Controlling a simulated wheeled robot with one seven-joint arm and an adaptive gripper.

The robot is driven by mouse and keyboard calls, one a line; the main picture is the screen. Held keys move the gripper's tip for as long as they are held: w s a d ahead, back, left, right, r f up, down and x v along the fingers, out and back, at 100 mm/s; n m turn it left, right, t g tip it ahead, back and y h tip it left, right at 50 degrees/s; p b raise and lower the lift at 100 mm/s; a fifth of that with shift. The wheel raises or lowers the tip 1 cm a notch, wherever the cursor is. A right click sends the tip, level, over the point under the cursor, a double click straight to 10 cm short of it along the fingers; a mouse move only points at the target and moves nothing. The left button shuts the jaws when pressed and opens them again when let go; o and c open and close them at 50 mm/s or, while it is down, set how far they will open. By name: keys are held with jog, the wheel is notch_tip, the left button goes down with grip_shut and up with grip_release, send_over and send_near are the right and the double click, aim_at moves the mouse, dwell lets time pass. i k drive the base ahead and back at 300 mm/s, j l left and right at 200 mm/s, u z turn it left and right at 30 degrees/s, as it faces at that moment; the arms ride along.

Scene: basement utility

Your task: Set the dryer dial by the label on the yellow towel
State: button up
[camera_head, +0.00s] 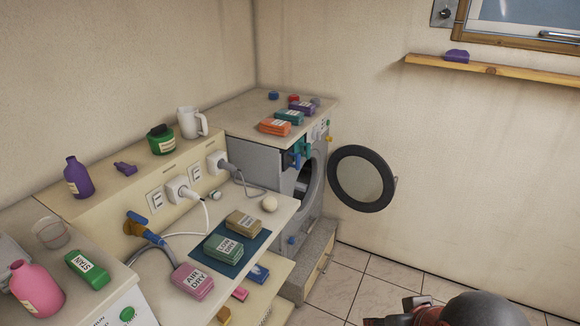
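The dryer (262,152) stands in the back corner with its round door (362,179) swung open to the right. Its front panel (318,131) is seen at a steep angle, and I cannot read the dial or its setting. No clearly yellow towel shows. A tan, yellowish folded towel (243,222) lies on a dark blue mat (254,249), its label too small to read. A green towel there reads LOW DRY (224,248), and a pink one in front reads AIR DRY (192,281). Part of my arm shows at the bottom right; no gripper fingers can be made out.
Orange (275,127), green (289,116) and purple towels lie on the dryer. A drawer plinth (318,262) is under the dryer. Tiled floor (372,270) is clear before the open door.

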aim_at(317, 135)
jog(key=i+z, duration=0.15)
jog(key=i, duration=1.05)
jog(key=i+z, duration=0.2)
jog(key=i, duration=0.95)
jog(key=j, duration=0.1)
